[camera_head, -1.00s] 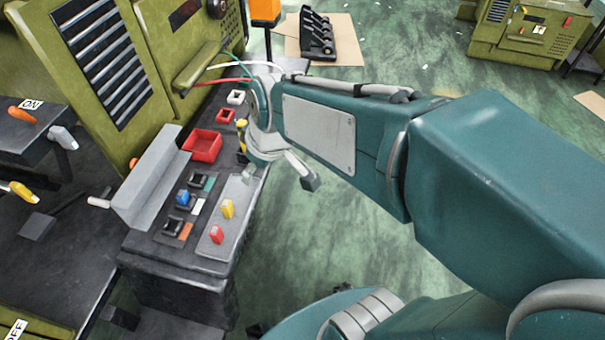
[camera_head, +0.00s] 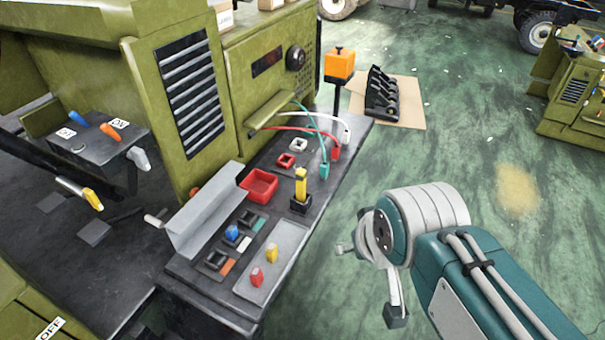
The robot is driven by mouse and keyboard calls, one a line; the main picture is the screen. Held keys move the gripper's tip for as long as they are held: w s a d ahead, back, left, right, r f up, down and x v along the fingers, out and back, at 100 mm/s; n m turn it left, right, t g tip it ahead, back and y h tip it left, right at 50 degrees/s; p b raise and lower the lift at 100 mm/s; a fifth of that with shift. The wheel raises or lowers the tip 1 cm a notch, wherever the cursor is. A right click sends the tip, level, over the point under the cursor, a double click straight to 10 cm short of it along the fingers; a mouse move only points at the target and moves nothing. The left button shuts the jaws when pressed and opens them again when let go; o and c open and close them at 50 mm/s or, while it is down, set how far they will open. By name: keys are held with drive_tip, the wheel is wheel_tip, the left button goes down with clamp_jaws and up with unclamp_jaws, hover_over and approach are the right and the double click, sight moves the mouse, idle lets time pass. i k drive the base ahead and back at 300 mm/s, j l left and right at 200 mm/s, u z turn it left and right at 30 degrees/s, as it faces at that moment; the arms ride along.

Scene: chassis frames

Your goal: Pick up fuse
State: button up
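A red fuse (camera_head: 257,277) and a yellow fuse (camera_head: 271,253) stand apart on a light grey plate (camera_head: 284,249) at the front of the black bench. A blue fuse (camera_head: 232,232) stands in a black socket to their left. My gripper (camera_head: 368,282) is to the right of the bench, over the green floor. Its two fingers are spread apart with nothing seen between them. It touches none of the fuses.
A red bin (camera_head: 260,184), a yellow-handled lever (camera_head: 301,186) and a grey angled cover (camera_head: 205,211) stand on the bench. Green, red and white cables hang from the olive machine (camera_head: 238,68). The floor right of the bench is open.

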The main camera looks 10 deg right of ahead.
sight(232, 233)
drive_tip(key=j+z, duration=0.15)
drive_tip(key=j, duration=1.2)
